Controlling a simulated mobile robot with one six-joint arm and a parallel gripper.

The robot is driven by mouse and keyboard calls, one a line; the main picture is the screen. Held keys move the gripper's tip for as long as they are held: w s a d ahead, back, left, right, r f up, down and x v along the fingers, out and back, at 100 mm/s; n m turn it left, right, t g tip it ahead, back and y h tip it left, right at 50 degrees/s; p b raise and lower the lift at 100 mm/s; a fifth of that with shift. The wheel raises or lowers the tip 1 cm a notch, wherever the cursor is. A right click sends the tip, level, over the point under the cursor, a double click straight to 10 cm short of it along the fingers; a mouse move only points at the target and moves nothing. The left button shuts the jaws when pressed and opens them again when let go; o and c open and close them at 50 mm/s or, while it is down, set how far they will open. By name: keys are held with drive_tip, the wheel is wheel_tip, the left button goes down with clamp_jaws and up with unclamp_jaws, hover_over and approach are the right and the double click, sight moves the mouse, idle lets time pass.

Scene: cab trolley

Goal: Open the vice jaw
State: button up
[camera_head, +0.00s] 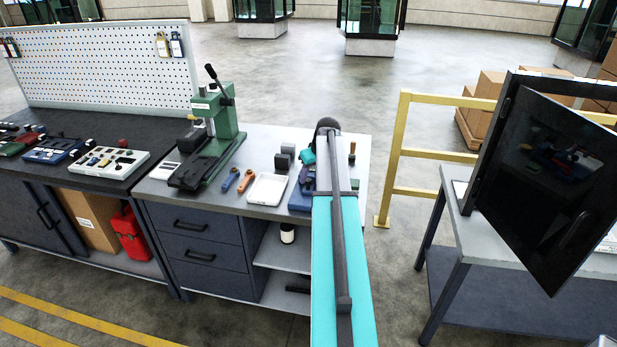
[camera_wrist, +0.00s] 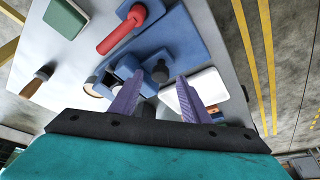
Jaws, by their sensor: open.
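A blue vice (camera_wrist: 172,42) fills the upper middle of the wrist view, with a red handle (camera_wrist: 118,32) on its upper left and a dark round knob at its lower end. In the head view, part of the blue vice (camera_head: 300,197) shows on the grey bench, left of my arm, which hides the rest. My gripper (camera_wrist: 157,92) is open, its two purple fingers pointing at the vice's lower end. The dark knob shows between the fingers in the picture; whether they touch the vice, I cannot tell. No object shows held.
A white tray (camera_head: 268,189), small tools and a green press (camera_head: 214,135) stand left of the vice on the bench. A wooden-handled tool (camera_wrist: 38,80) and a green block (camera_wrist: 66,18) lie at the other side. A yellow railing (camera_head: 396,160) stands right of the bench.

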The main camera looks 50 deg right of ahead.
sight(310, 181)
drive_tip(key=shift+p+x, duration=0.3)
drive_tip(key=shift+x, duration=0.95)
clamp_jaws()
